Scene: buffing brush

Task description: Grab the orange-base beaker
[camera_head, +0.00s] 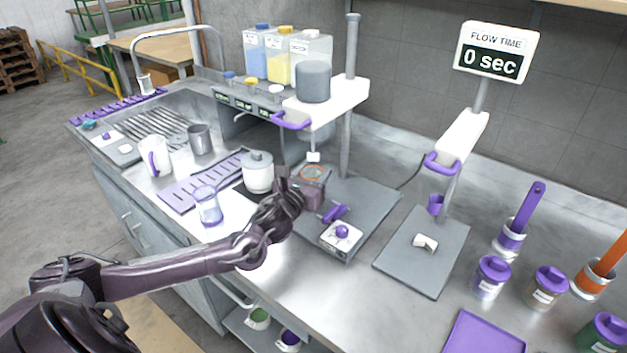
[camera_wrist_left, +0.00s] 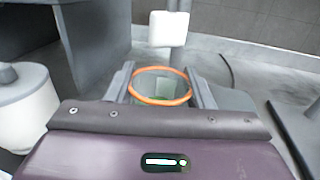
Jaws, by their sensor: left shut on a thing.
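The orange-base beaker shows in the left wrist view (camera_wrist_left: 161,97) as a clear vessel with an orange ring at its upper edge. It also shows in the head view (camera_head: 312,174) beside the mixer stand's post. My left gripper (camera_head: 306,183) reaches it from the front left. In the left wrist view, one finger of the left gripper (camera_wrist_left: 161,82) lies on each side of the beaker, and the gripper is shut on it. The beaker's lower part is hidden by the gripper. I cannot tell whether it touches the grey base plate. My right gripper is not in view.
A white nozzle (camera_wrist_left: 168,28) hangs just beyond the beaker. A white lidded jar (camera_head: 258,172) stands close to the left. The grey stand plate (camera_head: 372,212) holds a purple-knobbed control. A second stand (camera_head: 425,250) and several purple-lidded jars are to the right.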

